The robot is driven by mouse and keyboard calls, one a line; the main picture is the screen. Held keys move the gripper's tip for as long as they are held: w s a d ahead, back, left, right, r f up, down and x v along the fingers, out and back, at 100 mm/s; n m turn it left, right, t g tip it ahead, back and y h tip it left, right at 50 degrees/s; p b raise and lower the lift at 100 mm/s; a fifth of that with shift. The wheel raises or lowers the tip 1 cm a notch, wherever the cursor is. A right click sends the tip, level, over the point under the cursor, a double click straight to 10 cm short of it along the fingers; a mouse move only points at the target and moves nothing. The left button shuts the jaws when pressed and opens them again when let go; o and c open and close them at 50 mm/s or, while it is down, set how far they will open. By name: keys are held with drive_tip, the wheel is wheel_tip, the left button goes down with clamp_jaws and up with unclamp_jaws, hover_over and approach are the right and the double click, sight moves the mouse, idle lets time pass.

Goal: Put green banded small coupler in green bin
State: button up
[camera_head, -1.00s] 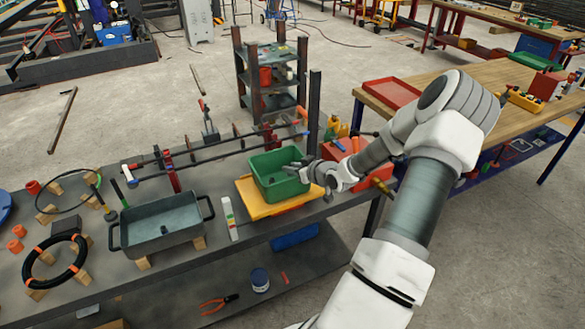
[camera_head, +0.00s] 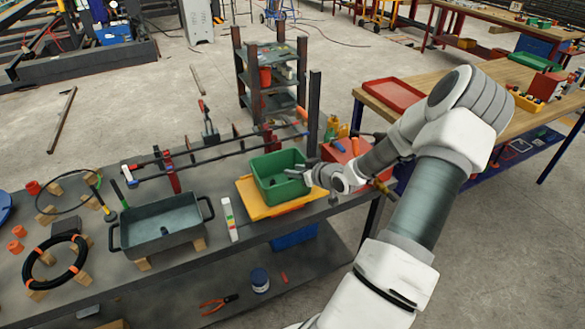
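The green bin (camera_head: 277,193) stands on a yellow tray (camera_head: 262,211) on the grey workbench. My gripper (camera_head: 296,172) is at the bin's right rim, its fingers reaching over the bin's edge. The fingertips are too small to tell whether they are open or shut. I cannot make out a green banded small coupler in this view. A small dark thing shows inside the bin, too small to identify. A grey metal tray with handles (camera_head: 135,244) stands to the left, with a small dark piece inside that I cannot identify.
A red box (camera_head: 346,152) is behind my wrist. A post (camera_head: 315,105) rises behind the bin.

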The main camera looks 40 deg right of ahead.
drive_tip(key=p+v, duration=0.1)
drive_tip(key=v, duration=0.9)
drive_tip(key=shift+r, duration=0.2)
drive_tip(key=shift+w+d, duration=0.1)
